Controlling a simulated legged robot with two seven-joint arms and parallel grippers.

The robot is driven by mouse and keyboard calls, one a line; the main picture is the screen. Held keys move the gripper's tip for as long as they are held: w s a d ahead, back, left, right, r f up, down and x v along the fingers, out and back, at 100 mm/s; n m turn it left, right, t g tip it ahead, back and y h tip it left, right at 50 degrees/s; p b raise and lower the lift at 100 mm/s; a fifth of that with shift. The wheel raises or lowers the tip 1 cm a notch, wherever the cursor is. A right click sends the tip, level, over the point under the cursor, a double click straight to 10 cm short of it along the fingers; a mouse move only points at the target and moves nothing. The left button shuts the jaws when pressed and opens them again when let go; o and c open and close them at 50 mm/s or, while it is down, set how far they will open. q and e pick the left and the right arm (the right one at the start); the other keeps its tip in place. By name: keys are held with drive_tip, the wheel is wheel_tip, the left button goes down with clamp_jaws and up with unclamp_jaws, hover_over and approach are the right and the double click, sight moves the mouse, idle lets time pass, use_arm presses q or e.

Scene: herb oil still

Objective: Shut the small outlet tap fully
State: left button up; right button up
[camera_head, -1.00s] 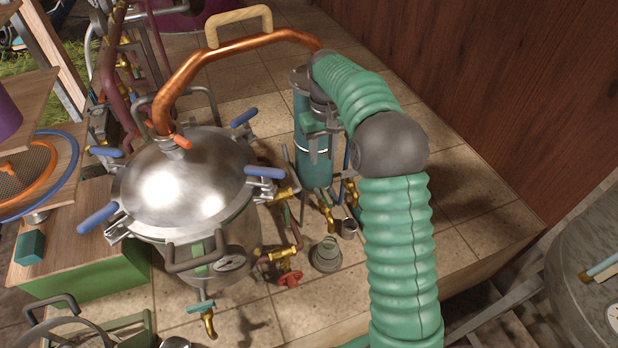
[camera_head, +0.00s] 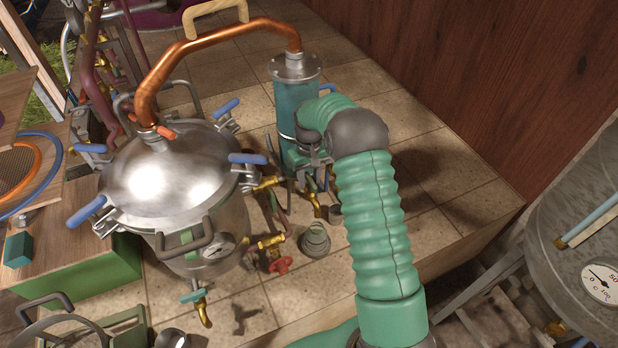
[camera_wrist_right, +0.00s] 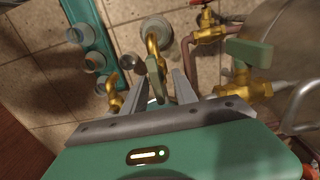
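A small brass tap with a grey-green lever (camera_wrist_right: 154,77) shows in the right wrist view, its curved spout running up over a round grey vessel (camera_wrist_right: 157,30). My right gripper (camera_wrist_right: 160,73) is open, with one finger on each side of the lever; I cannot tell whether either touches it. In the head view my right gripper (camera_head: 308,160) is low in front of the teal condenser cylinder (camera_head: 295,105), hiding much of the tap. A brass spout (camera_head: 315,203) shows just below it. My left gripper is not in view.
The steel still pot (camera_head: 170,180) with blue clamp handles stands left. A copper pipe (camera_head: 215,38) arches to the condenser. A brass valve with a green lever (camera_wrist_right: 250,54) and a red-handled valve (camera_head: 281,265) are close by. A wooden wall (camera_head: 470,70) bounds the right.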

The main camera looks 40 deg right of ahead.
drive_tip(key=shift+d+f, duration=0.1)
drive_tip(key=shift+d, duration=0.15)
drive_tip(key=shift+d+f, duration=0.1)
drive_tip(key=shift+d, duration=0.2)
drive_tip(key=c, duration=0.5)
clamp_jaws()
drive_tip(key=shift+a, duration=0.25)
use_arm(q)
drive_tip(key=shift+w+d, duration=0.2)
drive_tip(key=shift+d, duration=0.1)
